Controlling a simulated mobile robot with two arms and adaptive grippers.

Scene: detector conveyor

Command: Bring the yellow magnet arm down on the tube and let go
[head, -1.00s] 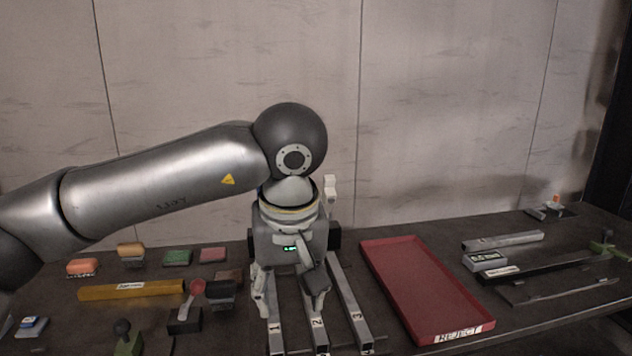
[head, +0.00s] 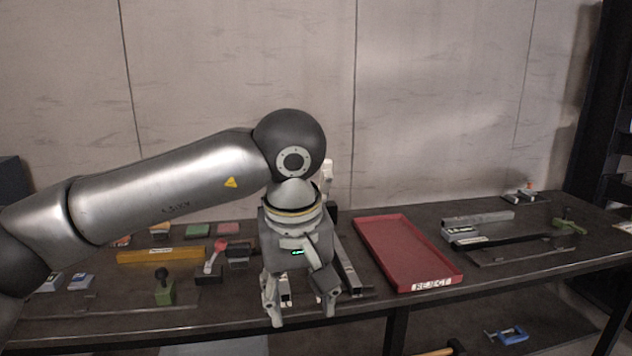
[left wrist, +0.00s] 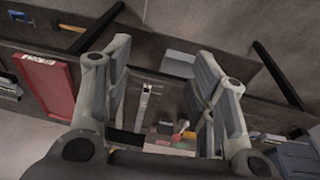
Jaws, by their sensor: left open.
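A grey square tube (head: 349,273) shows just right of my left gripper (head: 302,308). The other tubes are mostly hidden behind the gripper. My left gripper is open, pointing down with its fingers apart and nothing between them, at the bench's front edge in the picture. In the left wrist view its two fingers (left wrist: 158,70) stand wide apart. My right gripper is not in view.
A red REJECT tray (head: 405,252) lies right of the gripper. A red-knobbed lever (head: 214,255) and a green block with a black knob (head: 164,290) stand left. Grey bars (head: 480,220) lie at the right. A blue clamp (head: 507,335) is on the lower shelf.

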